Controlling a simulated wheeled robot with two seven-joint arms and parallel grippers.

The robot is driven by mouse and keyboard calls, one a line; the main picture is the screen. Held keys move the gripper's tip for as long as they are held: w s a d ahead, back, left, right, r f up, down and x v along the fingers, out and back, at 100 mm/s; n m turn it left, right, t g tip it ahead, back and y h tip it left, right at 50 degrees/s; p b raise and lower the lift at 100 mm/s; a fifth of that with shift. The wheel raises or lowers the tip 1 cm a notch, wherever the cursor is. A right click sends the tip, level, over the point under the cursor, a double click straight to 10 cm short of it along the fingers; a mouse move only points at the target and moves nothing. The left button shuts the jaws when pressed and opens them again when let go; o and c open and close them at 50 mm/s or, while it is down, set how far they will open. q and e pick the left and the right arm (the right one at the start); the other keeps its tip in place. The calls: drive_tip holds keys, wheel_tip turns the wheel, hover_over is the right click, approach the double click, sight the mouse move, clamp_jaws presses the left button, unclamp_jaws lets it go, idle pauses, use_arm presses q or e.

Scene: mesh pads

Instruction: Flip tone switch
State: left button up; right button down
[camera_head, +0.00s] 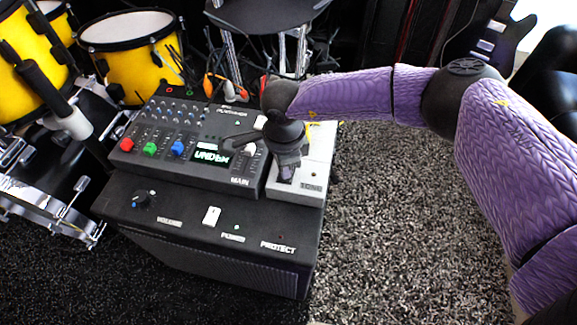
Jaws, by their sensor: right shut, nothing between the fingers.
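The tone unit (311,187) is a white box labelled TONE on the right end of the top of a black amplifier cabinet. My right gripper (286,176) is shut and empty, pointing down at the box. Its fingertips are over or on the box's upper face; I cannot tell whether they touch. The switch itself is hidden behind the gripper, so its position cannot be told. My left gripper is not in view.
A dark mixer (190,140) with red, green and blue buttons sits left of the box. The cabinet (200,240) has a volume knob (141,198) and a white power switch (211,215) in front. Yellow drums (128,60) stand at left. Grey carpet (400,220) is clear at right.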

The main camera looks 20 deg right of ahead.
wheel_tip(320, 180, up, 7)
drive_tip(key=p, duration=0.4)
drive_tip(key=shift+f, duration=0.2)
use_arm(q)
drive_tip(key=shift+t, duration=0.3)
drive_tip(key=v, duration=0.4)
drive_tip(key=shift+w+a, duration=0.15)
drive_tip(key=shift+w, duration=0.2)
use_arm(e)
drive_tip(key=shift+f, duration=0.1)
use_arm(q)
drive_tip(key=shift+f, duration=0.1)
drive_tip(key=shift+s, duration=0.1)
use_arm(e)
drive_tip(key=shift+f, duration=0.1)
